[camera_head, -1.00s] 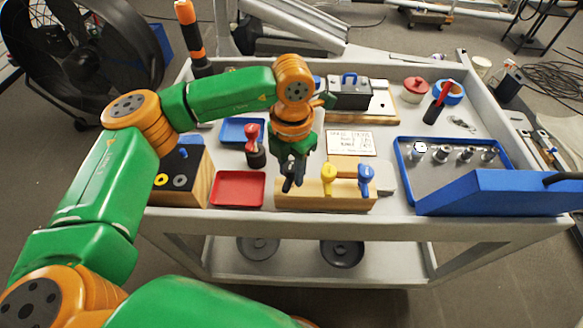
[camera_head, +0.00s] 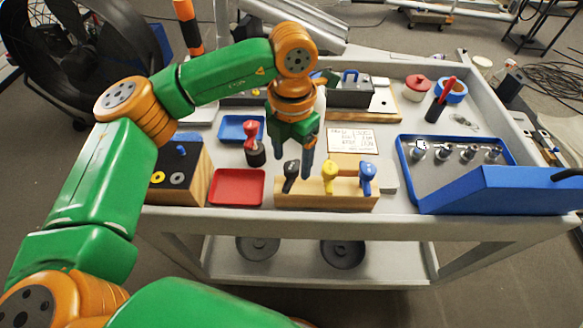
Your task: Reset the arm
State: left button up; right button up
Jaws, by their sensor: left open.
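My left arm reaches in from the left over the grey cart (camera_head: 420,222). My left gripper (camera_head: 306,168) is open and empty, pointing down just above and behind a wooden block (camera_head: 300,198). A black-handled tool (camera_head: 290,175), a yellow-handled tool (camera_head: 329,175) and a blue-handled tool (camera_head: 366,177) stand upright in the block. The gripper appears clear of them, to the right of the black handle. My right gripper does not show.
A red tray (camera_head: 237,187) and a blue tray (camera_head: 240,128) lie left of the block, with a red-handled tool (camera_head: 252,140) nearby. A wooden box (camera_head: 185,178) stands further left. A blue-rimmed tray (camera_head: 450,172) of metal sockets and a blue box (camera_head: 500,190) are on the right.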

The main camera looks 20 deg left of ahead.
pick_arm(q)
notch_tip(320, 180, up, 3)
jog(key=shift+r, duration=0.2)
